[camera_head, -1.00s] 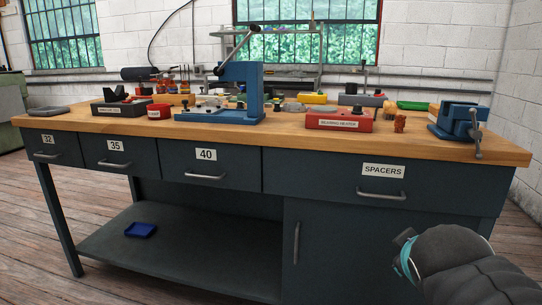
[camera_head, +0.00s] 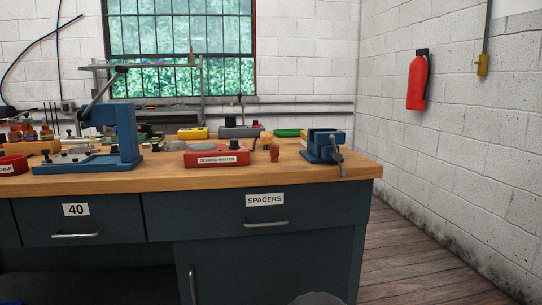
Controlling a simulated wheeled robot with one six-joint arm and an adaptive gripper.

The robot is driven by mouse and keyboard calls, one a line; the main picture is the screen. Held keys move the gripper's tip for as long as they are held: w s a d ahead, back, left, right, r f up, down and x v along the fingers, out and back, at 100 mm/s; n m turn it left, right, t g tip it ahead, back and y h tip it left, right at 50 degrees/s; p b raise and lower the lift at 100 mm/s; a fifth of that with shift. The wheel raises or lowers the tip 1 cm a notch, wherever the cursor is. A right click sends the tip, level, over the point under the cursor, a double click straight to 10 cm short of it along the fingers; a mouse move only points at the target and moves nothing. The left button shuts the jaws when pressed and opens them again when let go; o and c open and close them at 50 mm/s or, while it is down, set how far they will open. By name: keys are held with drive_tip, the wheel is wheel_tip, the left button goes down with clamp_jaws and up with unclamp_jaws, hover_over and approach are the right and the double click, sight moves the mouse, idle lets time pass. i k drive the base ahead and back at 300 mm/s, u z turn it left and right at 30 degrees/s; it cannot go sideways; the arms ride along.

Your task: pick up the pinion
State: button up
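I cannot make out a pinion for sure among the small parts on the wooden workbench (camera_head: 230,180). A small copper-brown part (camera_head: 275,153) stands on the bench between the red bearing heater (camera_head: 216,156) and the blue vise (camera_head: 322,147); I cannot tell what it is. Small metal parts lie around the blue press (camera_head: 122,138), too small to identify. My gripper is not in view; only a grey rounded piece of my arm shows at the bottom edge.
Yellow (camera_head: 193,133) and green (camera_head: 287,132) trays sit at the back of the bench. The bench front has closed drawers, one labelled SPACERS (camera_head: 265,199). A fire extinguisher (camera_head: 417,82) hangs on the right wall. The floor (camera_head: 405,260) right of the bench is clear.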

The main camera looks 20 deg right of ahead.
sight(274, 151)
drive_tip(key=u, duration=0.8)
drive_tip(key=i, duration=0.9)
drive_tip(key=z, duration=2.05)
